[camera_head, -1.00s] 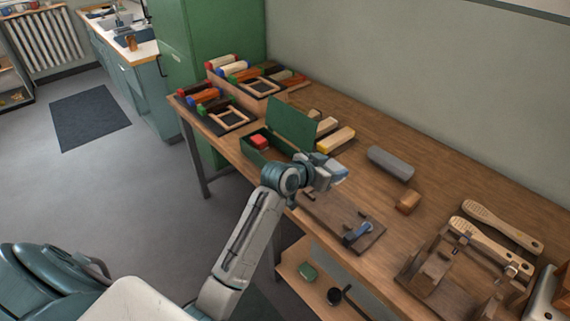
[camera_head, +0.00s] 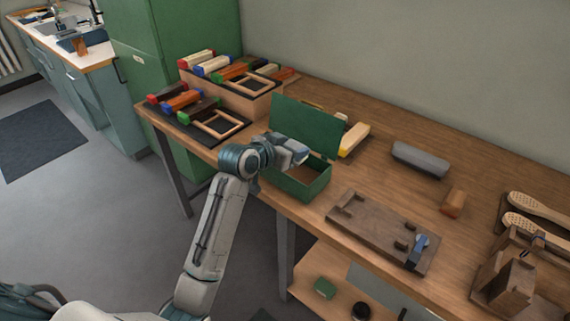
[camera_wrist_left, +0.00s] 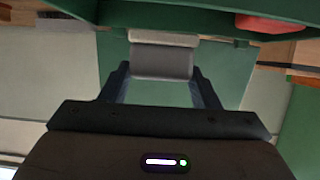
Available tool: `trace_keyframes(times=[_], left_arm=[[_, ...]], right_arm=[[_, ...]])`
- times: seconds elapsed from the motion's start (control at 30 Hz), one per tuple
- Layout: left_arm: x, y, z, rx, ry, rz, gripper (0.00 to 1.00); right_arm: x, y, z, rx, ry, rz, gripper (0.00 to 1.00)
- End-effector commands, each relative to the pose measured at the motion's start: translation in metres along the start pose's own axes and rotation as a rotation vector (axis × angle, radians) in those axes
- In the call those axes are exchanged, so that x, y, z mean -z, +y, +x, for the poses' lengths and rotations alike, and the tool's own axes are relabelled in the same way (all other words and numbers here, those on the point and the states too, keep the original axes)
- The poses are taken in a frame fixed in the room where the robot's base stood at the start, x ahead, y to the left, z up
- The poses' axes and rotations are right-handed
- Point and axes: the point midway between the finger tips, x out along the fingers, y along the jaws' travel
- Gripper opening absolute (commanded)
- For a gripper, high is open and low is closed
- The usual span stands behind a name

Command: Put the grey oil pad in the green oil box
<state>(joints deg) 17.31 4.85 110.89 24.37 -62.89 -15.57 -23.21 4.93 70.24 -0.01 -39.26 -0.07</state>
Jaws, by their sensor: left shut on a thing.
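The green oil box (camera_head: 297,189) stands near the table's front edge with its lid (camera_head: 304,127) raised at the back. My left gripper (camera_head: 299,152) is over the box and hides part of its inside. In the left wrist view, this gripper (camera_wrist_left: 163,80) is shut on a grey pad (camera_wrist_left: 163,56), taken to be the oil pad. The box wall (camera_wrist_left: 200,20) and a red piece (camera_wrist_left: 270,23) show past the pad. I cannot tell how far the pad is from the box. My right gripper is not in view.
Trays with coloured blocks and wooden frames (camera_head: 216,124) stand to the left. A pale block with a yellow end (camera_head: 353,139) is right of the lid. A grey block (camera_head: 420,160), a wooden jig (camera_head: 375,228) and brush handles (camera_head: 540,215) lie farther right.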

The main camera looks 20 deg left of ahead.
Motion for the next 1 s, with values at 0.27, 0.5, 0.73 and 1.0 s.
trace_keyframes(times=[0.27,0.5,0.73,1.0], left_arm=[[-0.026,0.000,0.011,0.001,-0.001,0.000,0.33],[-0.054,0.000,0.022,0.001,0.000,0.000,0.33],[-0.054,0.000,0.022,0.001,0.002,0.001,0.33],[-0.057,0.000,0.023,0.001,0.001,0.001,0.78]], right_arm=[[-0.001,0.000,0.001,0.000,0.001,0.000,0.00],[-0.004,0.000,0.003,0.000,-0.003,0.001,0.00],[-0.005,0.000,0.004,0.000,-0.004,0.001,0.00],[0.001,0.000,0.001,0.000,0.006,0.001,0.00]])
